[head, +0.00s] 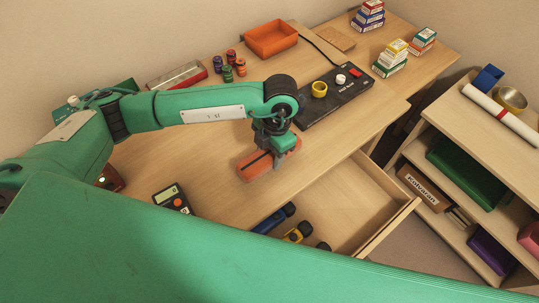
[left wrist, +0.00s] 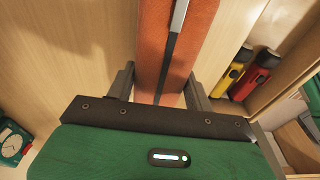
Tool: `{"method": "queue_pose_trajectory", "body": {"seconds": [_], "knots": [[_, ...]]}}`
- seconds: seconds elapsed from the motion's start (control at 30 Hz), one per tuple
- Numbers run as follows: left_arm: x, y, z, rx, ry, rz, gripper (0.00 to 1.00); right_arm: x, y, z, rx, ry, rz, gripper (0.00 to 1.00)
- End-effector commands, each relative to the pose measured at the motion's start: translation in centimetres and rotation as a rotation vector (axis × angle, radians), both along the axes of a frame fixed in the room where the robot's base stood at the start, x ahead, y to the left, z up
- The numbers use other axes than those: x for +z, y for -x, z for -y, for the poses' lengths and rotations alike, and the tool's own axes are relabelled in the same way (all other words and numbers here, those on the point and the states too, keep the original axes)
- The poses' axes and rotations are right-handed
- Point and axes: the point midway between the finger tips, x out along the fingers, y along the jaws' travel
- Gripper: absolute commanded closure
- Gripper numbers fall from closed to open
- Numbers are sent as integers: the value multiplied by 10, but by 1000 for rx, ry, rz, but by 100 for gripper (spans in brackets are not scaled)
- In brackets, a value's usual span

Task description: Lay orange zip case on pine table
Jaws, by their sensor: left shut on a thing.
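The orange zip case (head: 254,165) is a long orange-brown case with a dark strip along its middle. My left gripper (head: 272,150) is shut on it over the front part of the pine table (head: 190,155), near the open drawer. In the left wrist view the case (left wrist: 202,25) runs away between the two fingers of my left gripper (left wrist: 160,95). I cannot tell whether the case touches the table top. My right gripper is not in view.
An open drawer (head: 345,205) below the table edge holds several dark, blue and yellow items. A black panel (head: 335,97), small jars (head: 228,73) and an orange tray (head: 271,38) stand further back. Bare table surrounds the case.

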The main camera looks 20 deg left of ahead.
Motion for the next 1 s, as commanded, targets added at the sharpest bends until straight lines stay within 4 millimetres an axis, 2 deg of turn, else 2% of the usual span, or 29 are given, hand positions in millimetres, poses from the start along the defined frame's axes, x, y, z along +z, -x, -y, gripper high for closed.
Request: {"method": "queue_pose_trajectory", "body": {"seconds": [0.1, 0.17, 0.47, 0.67, 0.7, 0.77, 0.8, 1.0], "knots": [[-18, 0, 0, 1, -1, -2, 73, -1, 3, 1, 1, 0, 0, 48], [-23, 1, 0, 0, 1, -2, 73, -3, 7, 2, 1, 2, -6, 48], [-25, 0, 0, -1, 1, -1, 73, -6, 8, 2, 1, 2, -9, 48], [-27, 0, 0, -1, 1, -1, 73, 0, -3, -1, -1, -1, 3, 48], [-26, 0, 0, -1, 1, -1, 42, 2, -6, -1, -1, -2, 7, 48], [-26, 0, 0, -1, 1, -1, 30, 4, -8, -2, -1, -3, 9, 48], [-26, 0, 0, -1, 1, -1, 26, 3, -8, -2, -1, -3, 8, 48], [-26, 0, 0, 0, 1, -1, 26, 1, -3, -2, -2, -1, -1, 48]]}}
